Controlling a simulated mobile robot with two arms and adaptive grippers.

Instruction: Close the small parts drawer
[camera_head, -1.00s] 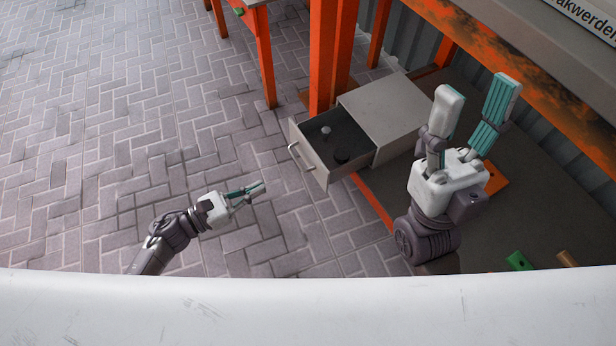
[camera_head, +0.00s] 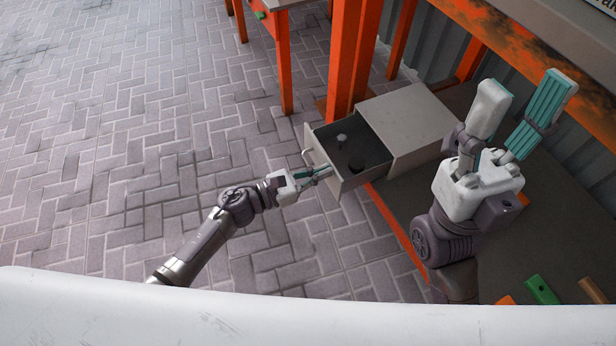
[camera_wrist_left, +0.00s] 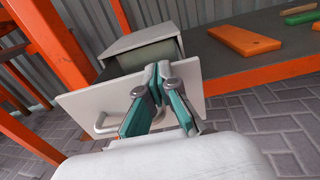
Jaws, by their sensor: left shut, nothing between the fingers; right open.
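The small parts drawer (camera_head: 350,158) is pulled out of its grey cabinet (camera_head: 408,122), which stands on the dark shelf. A light knob-like part and a dark round part lie inside it. In the left wrist view, the drawer's front panel (camera_wrist_left: 82,108) and its handle (camera_wrist_left: 103,124) face me. My left gripper (camera_head: 326,171) is shut and empty, its tips at the drawer front near the handle. It also shows in the left wrist view (camera_wrist_left: 158,82); I cannot tell whether it touches the panel. My right gripper (camera_head: 522,105) is open and empty, raised over the shelf right of the cabinet.
Green (camera_head: 542,290) and orange (camera_wrist_left: 244,40) plastic pieces lie on the dark shelf. The paved floor left of the drawer is clear. A corrugated wall stands behind.

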